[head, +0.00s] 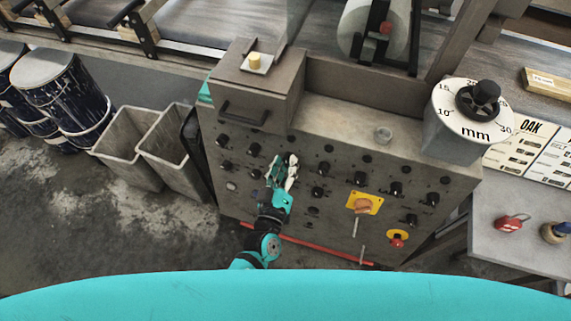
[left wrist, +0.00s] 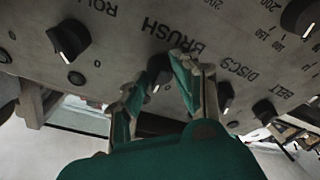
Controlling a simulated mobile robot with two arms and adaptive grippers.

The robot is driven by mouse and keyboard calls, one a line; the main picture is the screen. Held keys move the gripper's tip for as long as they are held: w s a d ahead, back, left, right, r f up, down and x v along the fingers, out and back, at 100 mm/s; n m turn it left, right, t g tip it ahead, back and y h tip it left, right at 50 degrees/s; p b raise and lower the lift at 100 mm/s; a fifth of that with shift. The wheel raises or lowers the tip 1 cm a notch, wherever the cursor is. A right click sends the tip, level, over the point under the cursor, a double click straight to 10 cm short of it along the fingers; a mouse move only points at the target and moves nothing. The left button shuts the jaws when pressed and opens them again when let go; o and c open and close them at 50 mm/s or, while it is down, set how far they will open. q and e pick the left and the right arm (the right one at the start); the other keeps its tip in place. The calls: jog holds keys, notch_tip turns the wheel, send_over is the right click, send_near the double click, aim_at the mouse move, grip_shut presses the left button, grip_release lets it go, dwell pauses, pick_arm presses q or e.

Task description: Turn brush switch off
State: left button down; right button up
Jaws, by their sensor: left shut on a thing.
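The brush switch (left wrist: 157,72) is a black rotary knob beside the printed word BRUSH in the left wrist view, where the lettering appears upside down. My left gripper (left wrist: 155,80) has one finger on each side of this knob and is shut on it. The fingers hide part of the knob, so I cannot tell its setting. In the head view my left gripper (head: 283,165) is against the front of the grey control panel (head: 345,165), and it covers the switch there. My right gripper is in neither view.
Similar black knobs flank it: the ROLL knob (left wrist: 70,40) and the DISCS knob (left wrist: 225,96). A yellow-plated switch (head: 362,204) and a red emergency button (head: 397,239) are lower right on the panel. Grey bins (head: 130,150) stand left of the panel.

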pick_arm(q)
jog(key=n+y, duration=0.1)
jog(key=n, duration=0.5)
jog(key=shift+n, duration=0.3)
dwell(0.4)
jog(key=c, duration=1)
grip_release()
jog(key=shift+s, duration=0.1)
jog(key=s+a, duration=0.2)
jog(key=s, duration=0.9)
jog(key=shift+s+r, duration=0.35)
jog(key=shift+r, duration=0.05)
